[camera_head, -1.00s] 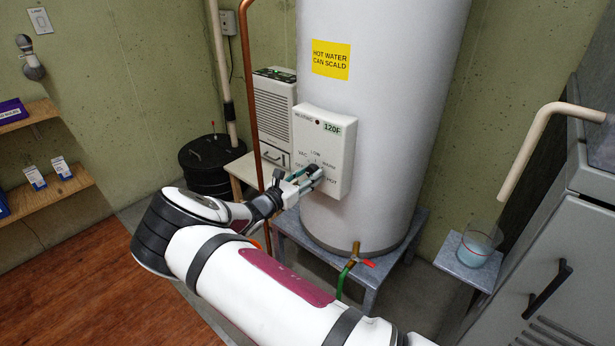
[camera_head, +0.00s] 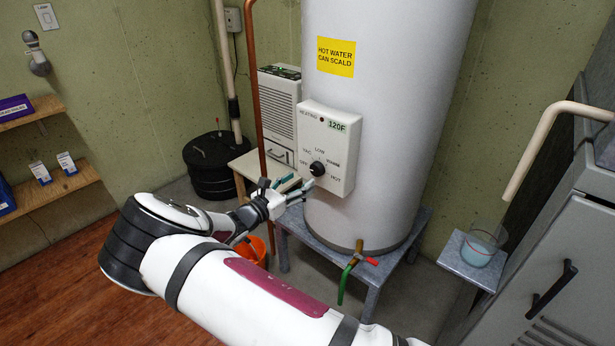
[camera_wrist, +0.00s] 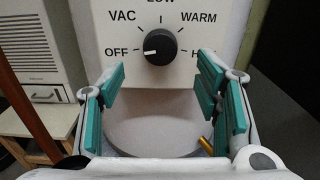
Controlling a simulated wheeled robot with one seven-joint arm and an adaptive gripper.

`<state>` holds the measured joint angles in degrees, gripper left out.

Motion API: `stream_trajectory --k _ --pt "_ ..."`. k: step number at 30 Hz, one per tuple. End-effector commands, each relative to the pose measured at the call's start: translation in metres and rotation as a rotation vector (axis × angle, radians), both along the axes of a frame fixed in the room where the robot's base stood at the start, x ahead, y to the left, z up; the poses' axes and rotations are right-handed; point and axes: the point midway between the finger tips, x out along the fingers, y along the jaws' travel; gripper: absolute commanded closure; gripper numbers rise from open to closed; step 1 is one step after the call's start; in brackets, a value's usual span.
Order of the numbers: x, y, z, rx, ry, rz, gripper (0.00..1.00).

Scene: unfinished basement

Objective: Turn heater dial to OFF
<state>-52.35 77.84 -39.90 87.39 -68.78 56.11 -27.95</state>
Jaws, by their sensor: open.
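The heater control box (camera_head: 329,160) is white and fixed to the front of the white tank (camera_head: 385,80). Its black round dial (camera_head: 317,169) also shows in the wrist view (camera_wrist: 160,46), with marks for OFF, VAC, LOW, WARM and HOT. The dial's white pointer is turned left, toward OFF. My gripper (camera_head: 288,187) is open and empty, just below and left of the dial in the head view. In the wrist view its teal-padded fingers (camera_wrist: 160,78) stand apart below the dial, not touching it. The HOT label is partly hidden behind the right finger.
A copper pipe (camera_head: 256,90) rises left of the tank, close to my arm. A white louvred unit (camera_head: 278,110) stands behind it. A green hose with a red valve (camera_head: 369,261) is below the tank. A grey cabinet (camera_head: 560,270) and a small table with a glass (camera_head: 478,247) are right.

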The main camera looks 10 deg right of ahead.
Motion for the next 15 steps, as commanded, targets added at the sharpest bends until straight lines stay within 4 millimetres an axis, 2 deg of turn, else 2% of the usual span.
stream_trajectory --k 1,6,15 --pt "-0.006 0.009 0.000 -0.001 0.001 0.003 0.42" --pt "-0.022 0.031 0.000 0.001 0.001 0.001 0.42" --pt "-0.033 0.044 0.000 -0.001 0.000 -0.001 0.42"
